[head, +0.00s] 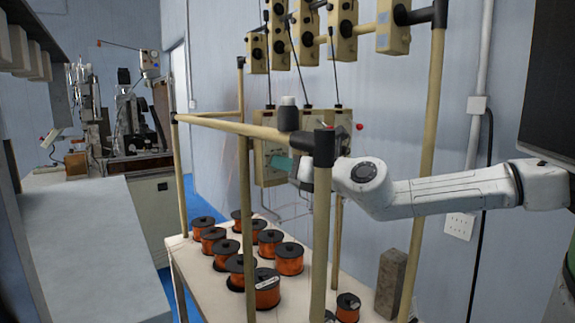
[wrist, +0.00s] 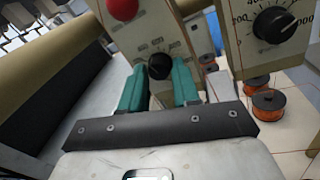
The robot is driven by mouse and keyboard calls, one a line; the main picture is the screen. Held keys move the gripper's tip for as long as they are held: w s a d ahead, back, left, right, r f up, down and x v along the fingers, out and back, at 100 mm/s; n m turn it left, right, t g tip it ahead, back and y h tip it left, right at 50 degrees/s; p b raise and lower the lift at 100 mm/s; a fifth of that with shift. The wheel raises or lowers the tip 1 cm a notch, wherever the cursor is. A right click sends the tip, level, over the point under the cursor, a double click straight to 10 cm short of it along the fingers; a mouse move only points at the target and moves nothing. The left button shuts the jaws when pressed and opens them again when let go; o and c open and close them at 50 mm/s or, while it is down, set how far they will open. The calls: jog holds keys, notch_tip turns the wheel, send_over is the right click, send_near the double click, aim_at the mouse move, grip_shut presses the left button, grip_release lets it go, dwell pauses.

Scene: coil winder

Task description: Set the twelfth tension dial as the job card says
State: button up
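In the wrist view my gripper (wrist: 160,68) has its two teal fingers on either side of a black dial knob (wrist: 158,66) on a cream panel. The knob fills the gap between the fingertips, and the fingers look closed on it. The small scale marks around this knob are too blurred to read. In the head view my gripper (head: 282,163) reaches the cream dial boxes (head: 270,152) behind the frame post; the knob is hidden there. No job card can be made out.
Another dial (wrist: 275,24) with a numbered scale sits to the right, and a red ball (wrist: 123,9) above left. A tan frame rail (head: 230,126) and post (head: 321,240) stand close to my arm. Several copper-wire spools (head: 289,258) stand on the table (head: 205,272) below.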

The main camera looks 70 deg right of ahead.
grip_shut()
jog(key=shift+m, duration=0.4)
jog(key=shift+f+m+t+h+b, duration=0.2)
jog(key=shift+m+b, duration=0.5)
jog(key=shift+m, duration=1.15)
jog(key=shift+r+m+t+h+b, duration=0.15)
jog(key=shift+m+h+b, duration=0.4)
jog(key=shift+m, duration=1.3)
jog(key=shift+f, duration=0.1)
jog(key=shift+o, duration=2.4)
grip_release()
